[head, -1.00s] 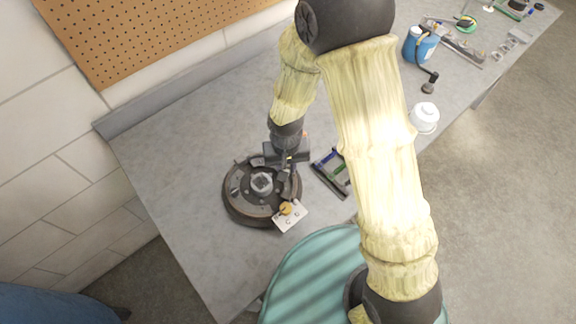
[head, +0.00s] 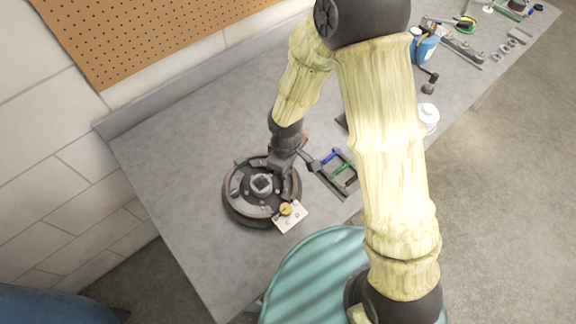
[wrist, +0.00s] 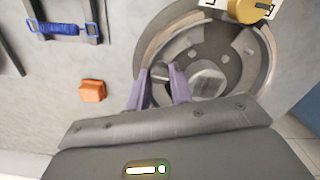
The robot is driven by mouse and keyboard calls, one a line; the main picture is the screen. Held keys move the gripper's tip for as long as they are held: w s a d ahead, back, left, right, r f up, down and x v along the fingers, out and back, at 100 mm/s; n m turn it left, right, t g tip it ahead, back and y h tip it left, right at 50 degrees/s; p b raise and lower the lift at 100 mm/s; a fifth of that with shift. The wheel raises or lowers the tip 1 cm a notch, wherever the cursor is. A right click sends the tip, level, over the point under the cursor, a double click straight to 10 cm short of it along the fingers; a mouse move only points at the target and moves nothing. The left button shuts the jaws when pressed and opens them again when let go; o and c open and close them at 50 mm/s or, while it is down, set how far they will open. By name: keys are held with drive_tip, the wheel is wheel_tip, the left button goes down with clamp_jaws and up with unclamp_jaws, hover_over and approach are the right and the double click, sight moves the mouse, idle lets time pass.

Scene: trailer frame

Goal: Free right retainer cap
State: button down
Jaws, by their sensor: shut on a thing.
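The round brake assembly (head: 235,205) lies flat on the grey bench, with a squarish grey hub (head: 262,184) at its middle. In the wrist view its dark plate (wrist: 225,52) and lighter curved shoe fill the upper right. My gripper (head: 277,176) reaches down onto the plate's upper right part in the head view. In the wrist view my two purple fingers (wrist: 160,72) stand close together at the plate's near left edge, left of the hub. They are shut on a small part, apparently the right retainer cap, which is mostly hidden between and behind them.
A white card with a yellow knob (head: 286,209) sits at the assembly's front edge. A dark rack with blue and green pieces (head: 338,172) lies close on the right. An orange block (wrist: 92,91) lies beside my fingers. The bench left of the assembly is clear.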

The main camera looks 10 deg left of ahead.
drive_tip(key=shift+n, duration=0.6)
drive_tip(key=c, duration=1.3)
unclamp_jaws()
drive_tip(key=shift+o, duration=0.2)
wheel_tip(320, 180, up, 18)
drive_tip(key=shift+f+p, duration=0.25)
drive_tip(key=shift+p, duration=0.2)
